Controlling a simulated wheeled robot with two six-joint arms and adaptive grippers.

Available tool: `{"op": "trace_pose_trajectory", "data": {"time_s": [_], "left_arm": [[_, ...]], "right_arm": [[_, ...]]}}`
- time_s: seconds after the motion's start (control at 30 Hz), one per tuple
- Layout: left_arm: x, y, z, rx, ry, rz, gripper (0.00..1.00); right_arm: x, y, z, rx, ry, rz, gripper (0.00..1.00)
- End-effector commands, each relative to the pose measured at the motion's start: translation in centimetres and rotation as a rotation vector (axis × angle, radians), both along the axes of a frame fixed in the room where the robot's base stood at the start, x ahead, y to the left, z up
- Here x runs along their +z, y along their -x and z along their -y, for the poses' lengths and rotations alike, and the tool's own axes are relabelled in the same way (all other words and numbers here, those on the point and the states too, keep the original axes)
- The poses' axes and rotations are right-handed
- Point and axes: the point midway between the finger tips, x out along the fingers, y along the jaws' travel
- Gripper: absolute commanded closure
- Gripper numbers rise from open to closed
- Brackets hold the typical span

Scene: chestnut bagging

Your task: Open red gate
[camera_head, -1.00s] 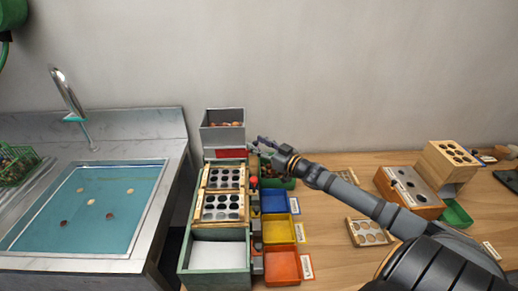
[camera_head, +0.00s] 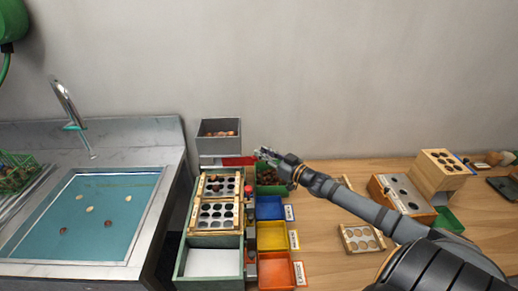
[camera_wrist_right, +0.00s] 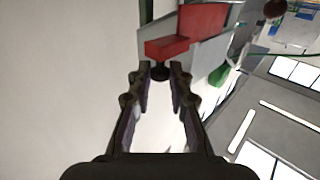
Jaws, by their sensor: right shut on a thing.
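The red gate (camera_head: 240,161) sits under the grey hopper (camera_head: 219,145) and sticks out on its right side. Brown chestnuts (camera_head: 220,133) lie in the hopper. In the right wrist view the gate shows as a red plate (camera_wrist_right: 203,20) with a red block at its end and a dark knob (camera_wrist_right: 160,73). My right gripper (camera_head: 262,153) is at the gate's outer end, its fingers shut on that knob; it also shows in the right wrist view (camera_wrist_right: 160,80). My left gripper is not in view.
A lower holed plate (camera_head: 219,225) and green-framed box (camera_head: 180,264) stand in front. Blue (camera_head: 268,209), yellow (camera_head: 272,237) and red-orange (camera_head: 276,272) trays line the right side. A water-filled sink (camera_head: 90,220) is left. Bare table (camera_head: 320,225) lies right of the trays.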

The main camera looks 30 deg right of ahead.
Motion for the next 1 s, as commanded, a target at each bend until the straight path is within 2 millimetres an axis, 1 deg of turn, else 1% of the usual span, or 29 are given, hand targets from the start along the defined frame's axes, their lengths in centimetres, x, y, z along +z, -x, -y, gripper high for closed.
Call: {"op": "trace_pose_trajectory", "data": {"time_s": [0.03, 0.2, 0.37, 0.4, 0.53, 0.83, 0.93, 1.0], "left_arm": [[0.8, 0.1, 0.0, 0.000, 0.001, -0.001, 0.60], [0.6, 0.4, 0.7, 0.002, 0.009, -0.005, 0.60], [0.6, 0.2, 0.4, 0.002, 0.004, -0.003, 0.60], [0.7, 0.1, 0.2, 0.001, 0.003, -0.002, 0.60], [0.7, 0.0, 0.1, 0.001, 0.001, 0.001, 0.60], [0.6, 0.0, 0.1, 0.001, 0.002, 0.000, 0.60], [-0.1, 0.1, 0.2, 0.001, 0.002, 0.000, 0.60], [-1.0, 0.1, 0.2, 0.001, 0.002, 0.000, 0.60]], "right_arm": [[0.4, 0.2, 0.3, -0.001, -0.001, -0.002, 1.00], [0.0, 0.3, 0.4, 0.000, -0.002, 0.001, 1.00], [0.0, 0.3, 0.4, 0.000, -0.002, 0.001, 1.00], [0.0, 0.3, 0.4, 0.000, -0.001, 0.001, 0.77], [0.0, 0.3, 0.4, 0.000, -0.001, 0.001, 0.59], [0.0, 0.3, 0.3, 0.001, -0.002, 0.001, 0.59], [-0.3, 0.1, 0.1, 0.001, -0.001, 0.002, 0.59], [-0.5, -0.2, -0.3, 0.002, -0.002, 0.004, 0.59]]}}
